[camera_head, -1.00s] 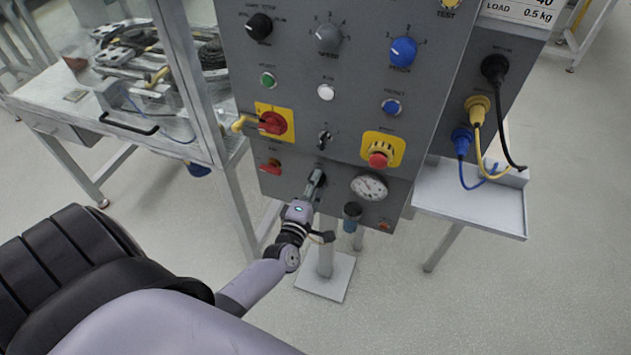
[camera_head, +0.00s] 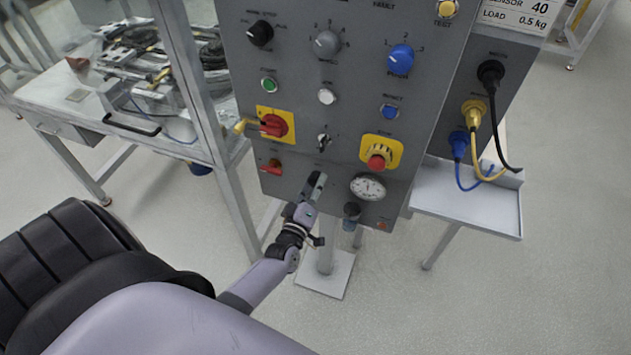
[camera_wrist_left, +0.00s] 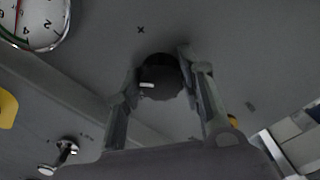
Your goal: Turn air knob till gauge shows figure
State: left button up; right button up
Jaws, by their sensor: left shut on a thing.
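The air knob (camera_wrist_left: 160,85) is black and round with a white mark; in the left wrist view it sits between the two fingers of my left gripper (camera_wrist_left: 160,70). My left gripper (camera_head: 316,184) is shut on it at the lower part of the grey panel. The round white gauge (camera_head: 368,187) is just right of the gripper. Part of its face shows in the left wrist view (camera_wrist_left: 38,22), with numerals, a green arc and a red line. Its reading is too small to tell. My right gripper is out of view.
A regulator-like part (camera_head: 351,211) hangs below the gauge. Plugged cables (camera_head: 470,140) and a grey shelf (camera_head: 465,208) are at right.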

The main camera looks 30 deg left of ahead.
pick_arm(q)
jog(key=shift+f, duration=0.1)
dwell(0.3)
jog(key=o, duration=1.1)
jog(key=shift+o, duration=0.2)
jog(key=v, duration=1.2)
jog(key=s+d+f+m+g+h, duration=0.2)
jog(key=s+f+m, duration=0.1)
jog(key=f, duration=0.5)
jog(key=s+d+f+m+g+h, duration=0.1)
jog(key=s+d+f+m+g, duration=0.15)
jog(key=f, duration=0.45)
jog(key=s+d+f+m+g+h, duration=0.2)
jog(key=s+f+m, duration=0.1)
jog(key=f, duration=0.5)
jog(key=s+f+m+g, duration=0.4)
jog(key=s+f, duration=0.3)
jog(key=s, duration=0.5)
jog(key=s+f+m+g, duration=0.4)
jog(key=s+f+g, duration=0.2)
jog(key=s, duration=0.6)
jog(key=shift+s+a+f+y, duration=0.3)
jog(key=shift+a+f, duration=0.1)
jog(key=shift+f, duration=0.45)
